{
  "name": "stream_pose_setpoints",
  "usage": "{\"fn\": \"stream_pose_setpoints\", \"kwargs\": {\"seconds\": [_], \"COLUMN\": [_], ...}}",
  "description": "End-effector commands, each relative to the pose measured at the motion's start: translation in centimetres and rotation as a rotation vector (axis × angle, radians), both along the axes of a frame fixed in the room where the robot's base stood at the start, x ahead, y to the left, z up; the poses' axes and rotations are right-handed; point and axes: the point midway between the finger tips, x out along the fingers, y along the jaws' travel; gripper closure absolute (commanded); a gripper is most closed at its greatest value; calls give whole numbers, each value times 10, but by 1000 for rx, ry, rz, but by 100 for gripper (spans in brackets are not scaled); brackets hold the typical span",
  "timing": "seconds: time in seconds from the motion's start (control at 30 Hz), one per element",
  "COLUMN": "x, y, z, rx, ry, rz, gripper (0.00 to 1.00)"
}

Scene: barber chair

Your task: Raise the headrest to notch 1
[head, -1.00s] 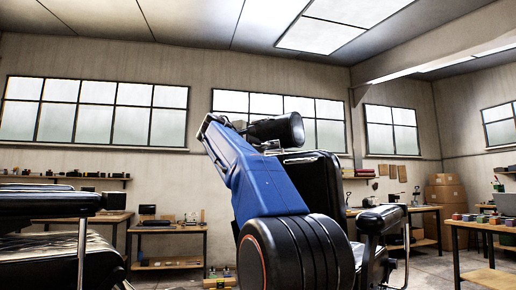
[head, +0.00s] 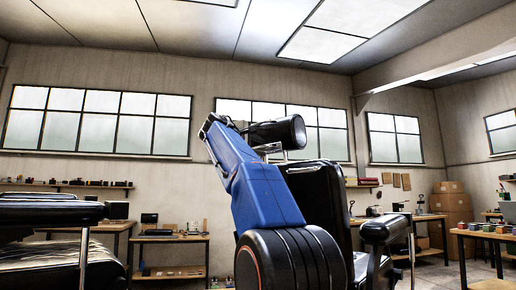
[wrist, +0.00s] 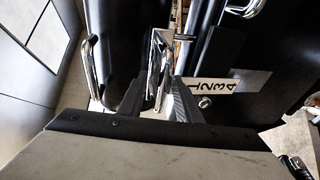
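In the wrist view, the two dark fingers of my gripper (wrist: 157,98) stand apart, with a bent chrome bar (wrist: 155,70) between them. I cannot tell whether either finger touches it. A rounded black pad (wrist: 112,30), seemingly the headrest, lies just beyond and left of the fingers. A light plate marked 1 2 3 4 (wrist: 228,84) is to the right, with a small round metal knob (wrist: 205,102) at its lower left. In the head view, the black chair back (head: 322,200) stands behind my blue arm.
A second black chair (head: 50,212) is at the left. The black armrest (head: 385,227) of the nearer chair is right of my arm. Wooden workbenches (head: 170,240) line the far wall, and a table with coloured blocks (head: 490,232) stands at the right.

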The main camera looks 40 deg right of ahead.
Motion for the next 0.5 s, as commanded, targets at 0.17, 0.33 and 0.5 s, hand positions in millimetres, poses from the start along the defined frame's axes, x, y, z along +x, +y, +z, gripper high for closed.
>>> {"fn": "stream_pose_setpoints", "kwargs": {"seconds": [0.17,0.33,0.5], "x": [-1,-8,-15], "y": [10,35,64], "z": [0,2,3], "rx": [0,0,-1], "ry": [1,-1,0], "rz": [2,4,4], "gripper": [69,69,69]}}
